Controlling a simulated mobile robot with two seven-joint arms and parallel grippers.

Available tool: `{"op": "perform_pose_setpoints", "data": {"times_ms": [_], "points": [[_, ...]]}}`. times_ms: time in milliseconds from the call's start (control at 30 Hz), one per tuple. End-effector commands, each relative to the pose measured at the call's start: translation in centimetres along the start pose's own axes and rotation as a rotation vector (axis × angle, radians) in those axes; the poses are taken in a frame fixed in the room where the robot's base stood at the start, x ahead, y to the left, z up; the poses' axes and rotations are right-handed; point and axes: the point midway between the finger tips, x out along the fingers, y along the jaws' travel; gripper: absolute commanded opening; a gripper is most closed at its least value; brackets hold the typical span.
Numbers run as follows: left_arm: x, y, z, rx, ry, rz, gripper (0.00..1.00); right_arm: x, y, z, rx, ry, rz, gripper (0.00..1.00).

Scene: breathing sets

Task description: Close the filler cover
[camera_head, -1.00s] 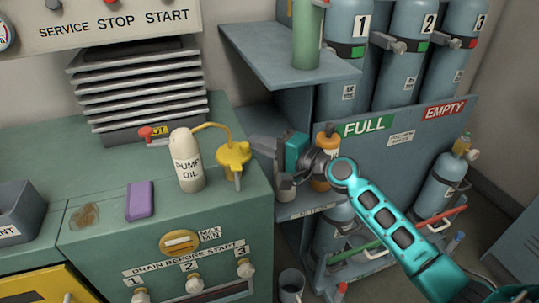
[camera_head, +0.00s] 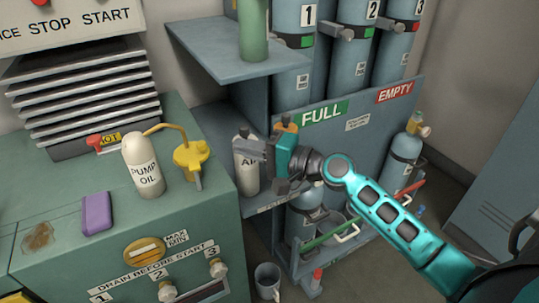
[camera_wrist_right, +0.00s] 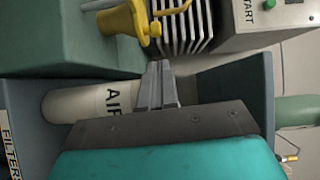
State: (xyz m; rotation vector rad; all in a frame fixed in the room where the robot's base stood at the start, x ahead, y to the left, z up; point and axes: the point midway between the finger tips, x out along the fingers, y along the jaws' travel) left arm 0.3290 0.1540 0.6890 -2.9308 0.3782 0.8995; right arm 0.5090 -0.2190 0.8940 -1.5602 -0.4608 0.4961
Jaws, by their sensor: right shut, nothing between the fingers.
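The yellow filler cover (camera_head: 190,153) is on the right end of the green cabinet top, beside the white pump oil bottle (camera_head: 142,165), whose thin yellow spout reaches over to it. I cannot tell if the cover is fully down. A yellow part there also shows in the right wrist view (camera_wrist_right: 125,22). My right gripper (camera_head: 243,147) is shut and empty, pointing left, to the right of the cover and apart from it. Its fingers (camera_wrist_right: 160,70) appear in front of the white AIR bottle in the wrist view. My left gripper is out of view.
A shelf (camera_head: 225,55) with a green cylinder overhangs. Several gas cylinders (camera_head: 340,60) stand behind. A purple block (camera_head: 97,213) lies on the cabinet.

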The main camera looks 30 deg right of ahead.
Motion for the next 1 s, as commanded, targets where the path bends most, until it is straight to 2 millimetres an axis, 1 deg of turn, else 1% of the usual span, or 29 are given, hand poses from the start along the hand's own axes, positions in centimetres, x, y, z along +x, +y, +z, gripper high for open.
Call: {"op": "perform_pose_setpoints", "data": {"times_ms": [33, 100, 233, 300, 467, 600, 700, 800, 867, 1000], "points": [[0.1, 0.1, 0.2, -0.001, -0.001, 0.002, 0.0, -1.1, 0.2, 0.1, -0.002, -0.001, 0.003, 0.0], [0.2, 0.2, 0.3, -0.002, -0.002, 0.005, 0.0, -2.4, 0.3, 0.1, 0.001, 0.0, 0.003, 0.0], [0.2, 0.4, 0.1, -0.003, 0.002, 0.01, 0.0, -4.2, 0.2, 0.1, 0.0, -0.001, 0.002, 0.0], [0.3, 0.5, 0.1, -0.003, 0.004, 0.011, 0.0, -4.9, 0.2, 0.1, 0.001, -0.001, 0.001, 0.0], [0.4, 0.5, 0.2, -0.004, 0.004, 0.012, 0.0, -5.9, 0.1, 0.1, 0.001, 0.006, 0.002, 0.0], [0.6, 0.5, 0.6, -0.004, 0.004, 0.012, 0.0, -6.8, 0.5, 0.7, 0.007, 0.067, 0.01, 0.0], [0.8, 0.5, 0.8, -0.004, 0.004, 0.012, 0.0, -7.5, 0.4, 0.8, 0.006, 0.116, 0.008, 0.0], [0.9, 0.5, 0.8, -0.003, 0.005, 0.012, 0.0, -7.7, 0.2, 0.9, 0.005, 0.145, 0.004, 0.0], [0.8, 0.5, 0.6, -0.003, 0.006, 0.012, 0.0, -7.5, 0.1, 0.8, 0.006, 0.151, 0.003, 0.0], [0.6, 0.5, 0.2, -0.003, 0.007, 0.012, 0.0, -6.2, 0.0, 0.5, 0.006, 0.152, 0.0, 0.0]]}}
